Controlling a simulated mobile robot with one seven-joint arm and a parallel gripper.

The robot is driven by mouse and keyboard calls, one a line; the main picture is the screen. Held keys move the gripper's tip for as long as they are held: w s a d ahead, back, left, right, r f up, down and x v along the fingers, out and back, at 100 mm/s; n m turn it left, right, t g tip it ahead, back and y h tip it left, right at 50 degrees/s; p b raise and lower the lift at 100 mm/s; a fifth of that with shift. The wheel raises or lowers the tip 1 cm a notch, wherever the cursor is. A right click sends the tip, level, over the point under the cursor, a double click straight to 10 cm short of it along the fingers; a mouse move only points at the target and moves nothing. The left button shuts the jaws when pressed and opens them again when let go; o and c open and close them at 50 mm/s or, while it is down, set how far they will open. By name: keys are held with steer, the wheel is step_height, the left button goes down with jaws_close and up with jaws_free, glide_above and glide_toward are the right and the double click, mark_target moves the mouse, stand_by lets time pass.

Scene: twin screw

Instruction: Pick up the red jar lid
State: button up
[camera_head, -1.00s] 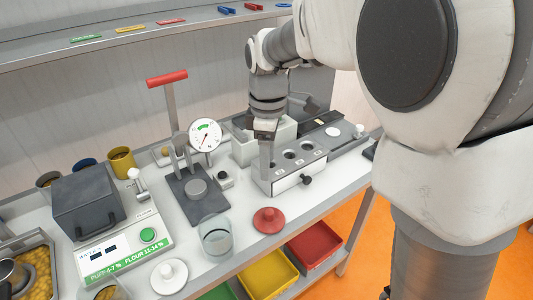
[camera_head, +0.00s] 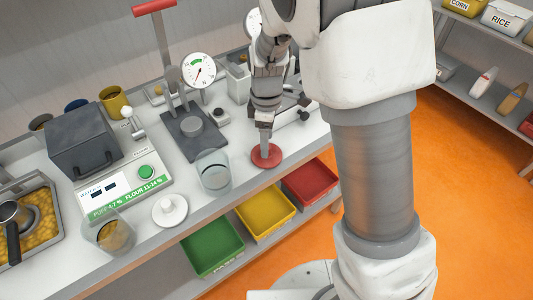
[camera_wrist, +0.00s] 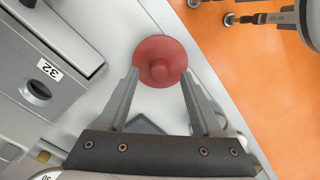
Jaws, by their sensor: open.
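The red jar lid (camera_head: 267,156) lies flat on the white bench top near its front edge, right of the clear glass jar (camera_head: 213,172). In the wrist view the red lid (camera_wrist: 160,61) shows as a disc with a round knob at its middle. My gripper (camera_head: 266,146) is directly above the lid, pointing down. In the wrist view my gripper (camera_wrist: 160,78) is open, with its two fingers apart and their tips at the lid's near edge, one towards each side of the knob. I cannot tell whether the tips touch the lid.
A white lid (camera_head: 170,210) lies left of the glass jar. Green (camera_head: 213,247), yellow and red bins sit below.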

step_height(320, 180, down, 2)
steer(key=shift+f, duration=0.1)
jaws_close()
stand_by(0.4)
